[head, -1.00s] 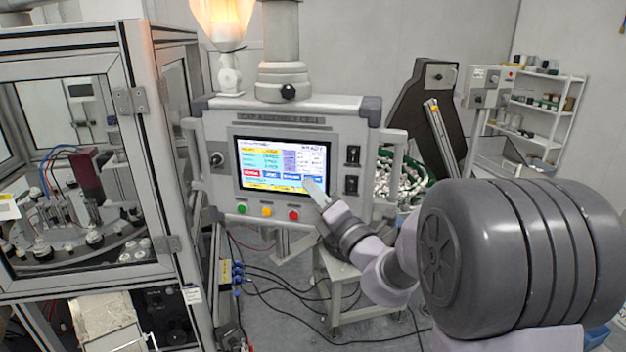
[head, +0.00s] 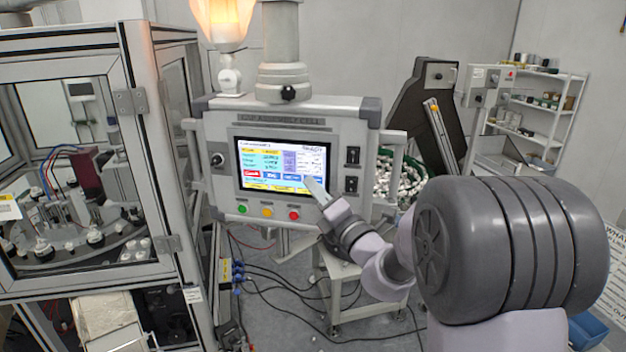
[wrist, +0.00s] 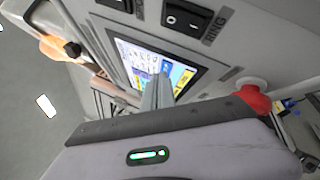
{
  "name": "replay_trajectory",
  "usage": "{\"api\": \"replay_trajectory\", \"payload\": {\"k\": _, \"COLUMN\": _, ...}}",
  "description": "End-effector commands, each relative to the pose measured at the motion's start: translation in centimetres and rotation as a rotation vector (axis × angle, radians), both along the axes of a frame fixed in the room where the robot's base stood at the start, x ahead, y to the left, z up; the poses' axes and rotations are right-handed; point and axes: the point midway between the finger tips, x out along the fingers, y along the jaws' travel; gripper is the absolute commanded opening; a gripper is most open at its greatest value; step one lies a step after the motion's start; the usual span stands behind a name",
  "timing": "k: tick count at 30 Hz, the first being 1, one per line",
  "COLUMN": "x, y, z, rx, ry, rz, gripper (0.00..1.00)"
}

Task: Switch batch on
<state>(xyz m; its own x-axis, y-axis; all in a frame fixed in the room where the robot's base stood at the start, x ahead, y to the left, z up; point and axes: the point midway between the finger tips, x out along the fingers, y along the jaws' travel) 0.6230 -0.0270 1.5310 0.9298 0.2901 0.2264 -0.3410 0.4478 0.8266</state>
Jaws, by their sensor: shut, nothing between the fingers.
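The control panel (head: 218,122) hangs from a grey column, with a lit touchscreen (head: 265,162) in its middle. The screen shows coloured rows, a red button, blue buttons and a yellow strip at the bottom; the small text is not readable. My gripper (head: 308,180) is shut and empty, its fingertips over the lower right of the screen. In the wrist view the shut fingers (wrist: 157,92) overlap the screen (wrist: 152,62); I cannot tell whether they touch it. They hide part of its buttons.
Green (head: 242,209), yellow (head: 267,211) and red (head: 293,215) buttons sit under the screen. Two black rocker switches (head: 352,155) are on its right, a key switch (head: 217,160) on its left. A glazed machine enclosure (head: 135,150) stands at left. Cables lie on the floor below.

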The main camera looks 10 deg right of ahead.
Motion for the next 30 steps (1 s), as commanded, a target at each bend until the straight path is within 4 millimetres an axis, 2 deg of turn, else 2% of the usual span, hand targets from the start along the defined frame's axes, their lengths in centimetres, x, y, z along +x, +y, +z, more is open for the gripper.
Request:
{"api": "replay_trajectory", "payload": {"k": 13, "x": 0.2, "y": -0.1, "z": 0.0, "rx": 0.0, "ry": 0.0, "rz": 0.0, "gripper": 0.0}}
{"api": "replay_trajectory", "payload": {"k": 23, "x": -1.1, "y": 0.5, "z": 0.0, "rx": 0.0, "ry": -0.001, "rz": 0.001, "gripper": 0.0}}
{"api": "replay_trajectory", "payload": {"k": 30, "x": -1.1, "y": 0.5, "z": 0.0, "rx": 0.0, "ry": 0.0, "rz": 0.0, "gripper": 0.0}}
